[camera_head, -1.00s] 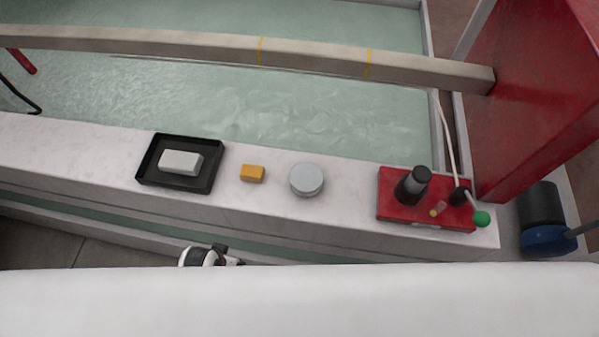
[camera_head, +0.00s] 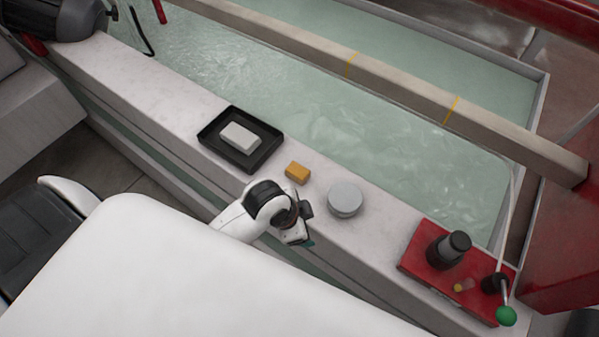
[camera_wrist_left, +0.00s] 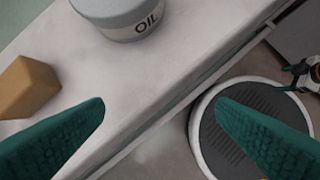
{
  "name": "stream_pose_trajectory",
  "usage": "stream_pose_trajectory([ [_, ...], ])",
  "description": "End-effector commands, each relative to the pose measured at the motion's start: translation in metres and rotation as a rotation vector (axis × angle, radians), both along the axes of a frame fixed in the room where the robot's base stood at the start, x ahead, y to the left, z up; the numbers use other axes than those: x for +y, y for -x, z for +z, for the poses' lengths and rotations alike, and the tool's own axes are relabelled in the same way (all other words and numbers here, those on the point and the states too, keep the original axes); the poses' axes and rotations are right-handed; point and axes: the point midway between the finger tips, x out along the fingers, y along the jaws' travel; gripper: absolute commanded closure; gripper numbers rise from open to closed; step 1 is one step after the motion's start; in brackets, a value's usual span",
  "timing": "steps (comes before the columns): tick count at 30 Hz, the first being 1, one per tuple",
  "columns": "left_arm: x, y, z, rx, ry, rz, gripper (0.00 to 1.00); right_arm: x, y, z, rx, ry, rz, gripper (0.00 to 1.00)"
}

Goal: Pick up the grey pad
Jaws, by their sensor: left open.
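The grey pad (camera_head: 240,137), a pale block, lies in a black tray (camera_head: 207,140) on the pale ledge in the head view. My left gripper (camera_head: 303,236) is at the ledge's near edge, right of the pad and apart from it. Its teal fingers (camera_wrist_left: 160,112) are spread and empty in the left wrist view. The pad is outside that wrist view. A small teal and black part at that view's right edge looks like my right gripper (camera_wrist_left: 306,73); its jaws cannot be made out.
An orange block (camera_head: 298,172) and a round grey tin marked OIL (camera_head: 345,199) stand on the ledge (camera_head: 150,95) right of the tray. It also carries a red control box (camera_head: 428,262) with a green-tipped lever. A long beam (camera_head: 400,90) spans the water basin behind.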

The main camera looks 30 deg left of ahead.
Motion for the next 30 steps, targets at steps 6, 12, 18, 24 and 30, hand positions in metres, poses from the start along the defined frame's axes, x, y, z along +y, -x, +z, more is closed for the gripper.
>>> stream_pose_trajectory([
  [6,-0.021,-0.027,0.019,-0.08,-0.066,-0.391,0.2,0.001,0.0,-0.001,-0.001,-0.001,0.0,0.24],
  [12,-0.031,-0.059,0.039,-0.166,-0.205,-0.937,0.2,0.001,0.0,-0.002,-0.001,-0.001,0.0,0.24],
  [18,-0.001,-0.094,0.064,-0.189,-0.406,-1.638,0.2,0.001,0.0,-0.004,0.0,-0.001,-0.001,0.24],
  [24,0.052,-0.119,0.096,-0.135,-0.493,-2.142,0.2,0.0,0.0,-0.005,0.0,0.0,-0.001,0.24],
  [30,0.082,-0.127,0.115,-0.108,-0.485,-2.364,0.2,0.0,0.0,-0.006,0.0,0.0,-0.001,0.24],
])
